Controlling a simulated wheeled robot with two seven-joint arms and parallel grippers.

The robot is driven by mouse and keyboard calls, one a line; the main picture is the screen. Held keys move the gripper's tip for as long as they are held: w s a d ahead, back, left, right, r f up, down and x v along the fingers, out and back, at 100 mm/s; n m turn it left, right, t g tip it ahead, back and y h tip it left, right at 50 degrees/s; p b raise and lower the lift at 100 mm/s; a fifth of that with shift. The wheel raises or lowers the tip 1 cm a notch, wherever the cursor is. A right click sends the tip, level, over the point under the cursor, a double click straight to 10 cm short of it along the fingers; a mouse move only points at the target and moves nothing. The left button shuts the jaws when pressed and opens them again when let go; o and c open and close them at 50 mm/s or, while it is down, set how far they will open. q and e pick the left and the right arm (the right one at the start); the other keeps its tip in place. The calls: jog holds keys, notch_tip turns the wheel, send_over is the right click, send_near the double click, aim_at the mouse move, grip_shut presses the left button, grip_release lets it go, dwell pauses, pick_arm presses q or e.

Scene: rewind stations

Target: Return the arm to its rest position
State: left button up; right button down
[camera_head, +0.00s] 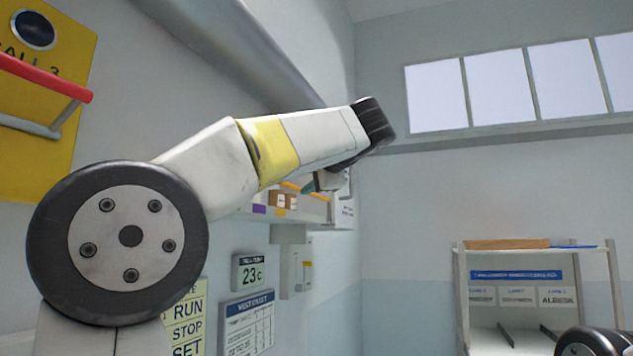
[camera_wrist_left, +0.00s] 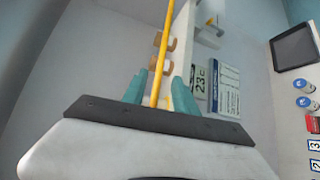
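My left arm (camera_head: 210,165) is raised and bent across the head view, with a large dark round joint at the left. My left gripper (camera_head: 310,186) is mostly hidden behind the forearm's end, and only a small grey and teal part shows near the wall shelf. In the left wrist view my left gripper (camera_wrist_left: 160,84) has two teal fingers standing apart. A thin yellow strip (camera_wrist_left: 166,40) passes through the gap in the picture; the fingers do not look closed on it. My right gripper is not in view.
A wall shelf (camera_head: 287,212) with small boxes is behind the arm. A temperature display (camera_head: 250,272) and a chart (camera_head: 248,325) hang below. A yellow panel with a red handle (camera_head: 45,76) is at the left. A shelving rack (camera_head: 515,275) stands at the right.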

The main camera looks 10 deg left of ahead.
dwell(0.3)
pick_arm(q)
notch_tip(320, 180, up, 5)
jog(key=s+d+m+t+h, duration=0.1)
jog(key=d+m+t+h, duration=0.25)
jog(key=m+t, duration=0.5)
jog(key=s+d+f+m+g+h, duration=0.2)
jog(key=f+m+h, duration=0.3)
jog(key=f+m, duration=0.2)
jog(key=s+d+f+m+g+h, duration=0.2)
jog(key=d+f+m+h, duration=0.1)
jog(key=f+m+h, duration=0.35)
jog(key=s+a+f+m+g+y, duration=0.1)
jog(key=s+f+g, duration=0.3)
jog(key=f, duration=0.8)
jog(key=s+a+f+m+g+y, duration=0.1)
jog(key=s+a+f+g, duration=0.3)
jog(key=s+f, duration=0.4)
jog(key=s+a+f+m+g+y, duration=0.1)
jog(key=s+f, duration=0.6)
jog(key=f, duration=0.9)
jog(key=a+m+g, duration=0.1)
jog(key=a+g, duration=0.1)
jog(key=g, duration=0.1)
jog(key=shift+a+f+m+y, duration=0.15)
jog(key=shift+f+m+y, duration=0.15)
jog(key=shift+f+m, duration=0.1)
